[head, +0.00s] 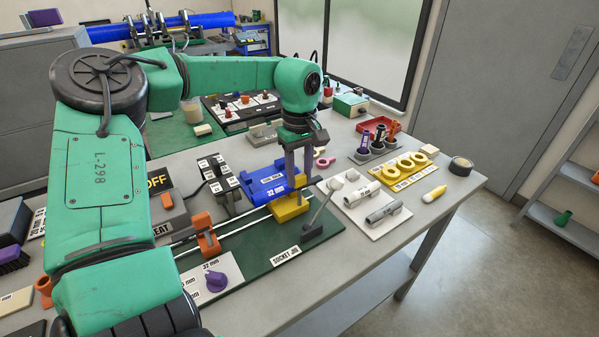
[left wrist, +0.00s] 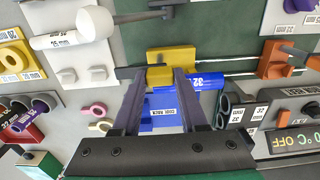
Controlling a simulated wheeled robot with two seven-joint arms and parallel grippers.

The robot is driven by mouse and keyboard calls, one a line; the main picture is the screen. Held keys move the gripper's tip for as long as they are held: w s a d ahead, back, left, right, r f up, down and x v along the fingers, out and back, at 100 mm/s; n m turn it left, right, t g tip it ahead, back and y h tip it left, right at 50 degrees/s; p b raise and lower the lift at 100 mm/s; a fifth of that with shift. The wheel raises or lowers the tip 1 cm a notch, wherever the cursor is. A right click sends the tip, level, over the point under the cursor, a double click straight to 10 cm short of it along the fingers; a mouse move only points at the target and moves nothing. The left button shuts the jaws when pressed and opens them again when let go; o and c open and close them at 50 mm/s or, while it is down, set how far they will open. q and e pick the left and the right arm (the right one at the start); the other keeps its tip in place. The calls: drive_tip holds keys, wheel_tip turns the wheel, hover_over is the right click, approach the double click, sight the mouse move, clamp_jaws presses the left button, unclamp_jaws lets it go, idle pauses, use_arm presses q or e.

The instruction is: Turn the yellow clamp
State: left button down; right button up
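My left gripper (head: 299,178) points down over the clamp. In the left wrist view my left gripper (left wrist: 166,82) has its fingers apart, with blue showing between them. Whether the tips touch the clamp I cannot tell. My right gripper is not in view.
A grey lever with a white knob (head: 333,184) rises close to the clamp on its right. An orange clamp (head: 206,236) sits on the rails to the left. A white board with grey fittings (head: 365,205) and a yellow ring tray (head: 402,173) lie to the right.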

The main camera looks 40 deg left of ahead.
use_arm(q)
drive_tip(key=shift+n, duration=0.3)
drive_tip(key=n+b, duration=0.1)
drive_tip(key=n, duration=0.7)
drive_tip(key=shift+b, duration=0.35)
drive_tip(key=n, duration=0.5)
drive_tip(key=shift+b, duration=0.4)
drive_tip(key=shift+n, duration=2.2)
drive_tip(key=shift+r, duration=0.1)
drive_tip(key=shift+c, duration=2.2)
unclamp_jaws()
